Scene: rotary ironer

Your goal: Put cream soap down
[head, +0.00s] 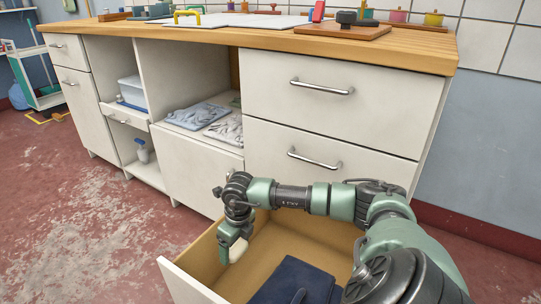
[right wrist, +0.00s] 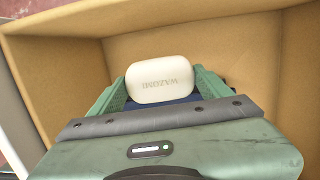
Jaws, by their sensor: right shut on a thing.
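The cream soap (right wrist: 160,78) is a rounded bar with lettering on its face. My right gripper (right wrist: 161,88) is shut on it, with a green finger at each side. In the head view the soap (head: 238,250) shows as a small pale piece at the tip of my right gripper (head: 231,244). The gripper points down into the open lower drawer (head: 187,284), near its front left corner. Whether the soap touches the drawer floor I cannot tell. My left gripper is not in view.
A dark blue folded-looking thing (head: 297,283) lies in the drawer, right of the gripper. Bare drawer floor (head: 270,245) lies between them. The cabinet with its wooden worktop (head: 425,52) stands behind.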

